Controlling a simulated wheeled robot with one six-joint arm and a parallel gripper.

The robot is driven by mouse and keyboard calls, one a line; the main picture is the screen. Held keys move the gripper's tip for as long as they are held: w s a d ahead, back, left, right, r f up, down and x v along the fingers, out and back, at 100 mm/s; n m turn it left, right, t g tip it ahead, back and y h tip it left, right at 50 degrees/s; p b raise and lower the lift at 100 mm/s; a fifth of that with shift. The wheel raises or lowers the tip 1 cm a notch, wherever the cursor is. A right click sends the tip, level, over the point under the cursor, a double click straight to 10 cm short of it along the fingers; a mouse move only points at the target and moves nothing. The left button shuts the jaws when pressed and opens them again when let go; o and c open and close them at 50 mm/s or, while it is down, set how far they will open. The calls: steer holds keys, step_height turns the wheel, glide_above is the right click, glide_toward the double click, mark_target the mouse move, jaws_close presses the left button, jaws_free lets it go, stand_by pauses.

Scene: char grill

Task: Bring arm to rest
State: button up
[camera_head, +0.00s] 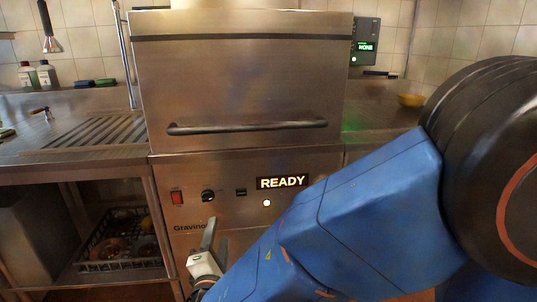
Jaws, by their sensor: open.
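My blue arm reaches in from the right edge of the view and ends low near the middle. My gripper (214,244) is at its end, in front of the lower panel of a steel hood machine (250,85). The fingers point up and stand apart. I see nothing between them. Whether the gripper touches the panel is hard to tell. The arm hides part of the machine's lower right side.
The machine's hood is down, with a dark bar handle (248,127). Its lit display (282,182) reads READY. A ribbed steel counter (95,132) is at left, with a dark rack (120,245) below. A yellow bowl (411,100) sits at right.

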steer(key=w+d+r+m+g+h, duration=0.1)
steer(key=w+d+m+h, duration=0.25)
steer(key=d, duration=0.65)
steer(key=w+d+r+m+g+h, duration=0.1)
steer(key=w+d+m+g+h, duration=0.2)
steer(key=d, duration=0.6)
steer(key=s+d+f+m+g+h, duration=0.1)
steer(key=d+m+g+h, duration=0.1)
steer(key=d, duration=0.6)
steer(key=s+d+m+g+h, duration=0.2)
steer(key=d+m, duration=0.1)
steer(key=d, duration=0.5)
steer(key=s+d+f+m+g+y, duration=0.2)
steer(key=s+d+m+g, duration=0.3)
steer(key=s+d, duration=0.45)
steer(key=s+d+r+m+y, duration=0.1)
steer(key=s+m+y, duration=0.5)
steer(key=s, duration=0.2)
steer(key=shift+s+d+r+m, duration=0.15)
steer(key=shift+s+d+m, duration=0.2)
steer(key=shift+s, duration=0.05)
